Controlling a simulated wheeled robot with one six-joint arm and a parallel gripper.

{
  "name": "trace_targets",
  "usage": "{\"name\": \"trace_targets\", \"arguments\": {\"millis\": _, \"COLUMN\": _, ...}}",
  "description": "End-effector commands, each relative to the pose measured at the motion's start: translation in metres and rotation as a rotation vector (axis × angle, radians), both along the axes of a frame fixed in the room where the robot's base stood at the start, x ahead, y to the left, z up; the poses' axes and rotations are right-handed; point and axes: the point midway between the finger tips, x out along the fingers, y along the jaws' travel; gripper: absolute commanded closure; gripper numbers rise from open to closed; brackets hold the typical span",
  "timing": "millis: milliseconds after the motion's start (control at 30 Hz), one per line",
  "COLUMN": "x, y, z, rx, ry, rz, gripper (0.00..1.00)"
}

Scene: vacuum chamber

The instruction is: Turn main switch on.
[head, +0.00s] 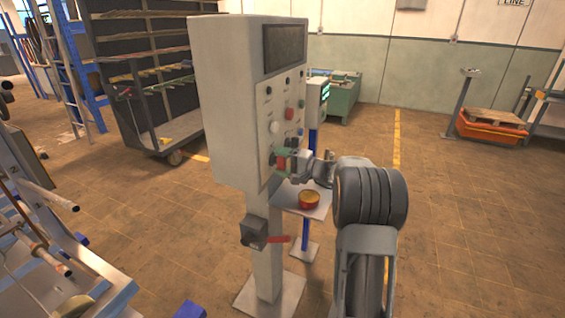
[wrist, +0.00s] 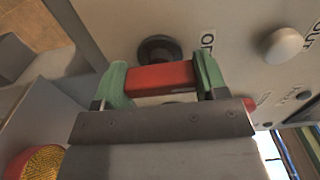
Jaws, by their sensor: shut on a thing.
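The grey control cabinet (head: 225,110) stands on a post, with buttons and knobs on its front panel. My gripper (head: 284,161) is at the lower part of this panel. In the wrist view my gripper (wrist: 160,80) has its green fingertips closed on both ends of a red switch handle (wrist: 160,77). The handle lies crosswise between the fingers, close to the panel. A black round part (wrist: 158,48) shows just beyond it.
A white knob (wrist: 284,45) sits right of the handle. A grey box (head: 254,232) with a red lever (head: 278,239) is on the post below. A round red thing with a yellow top (head: 309,200) rests on a small shelf. Open floor lies to the right.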

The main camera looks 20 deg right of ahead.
Motion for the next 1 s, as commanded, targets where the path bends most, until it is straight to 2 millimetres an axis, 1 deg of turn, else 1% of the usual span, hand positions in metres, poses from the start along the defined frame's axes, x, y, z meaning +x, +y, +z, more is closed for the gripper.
{"name": "trace_targets", "arguments": {"millis": 33, "x": -0.0001, "y": -0.0001, "z": 0.0000, "rx": 0.000, "ry": 0.000, "rz": 0.000, "gripper": 0.42}}
{"name": "trace_targets", "arguments": {"millis": 200, "x": -0.0001, "y": -0.0001, "z": 0.0000, "rx": 0.000, "ry": 0.000, "rz": 0.000, "gripper": 0.58}}
{"name": "trace_targets", "arguments": {"millis": 367, "x": -0.0001, "y": -0.0001, "z": -0.0001, "rx": 0.007, "ry": 0.006, "rz": 0.000, "gripper": 0.58}}
{"name": "trace_targets", "arguments": {"millis": 567, "x": -0.0001, "y": -0.0002, "z": -0.0002, "rx": 0.060, "ry": 0.055, "rz": 0.000, "gripper": 0.58}}
{"name": "trace_targets", "arguments": {"millis": 1000, "x": 0.0000, "y": -0.0001, "z": 0.0010, "rx": 0.343, "ry": 0.316, "rz": 0.000, "gripper": 0.58}}
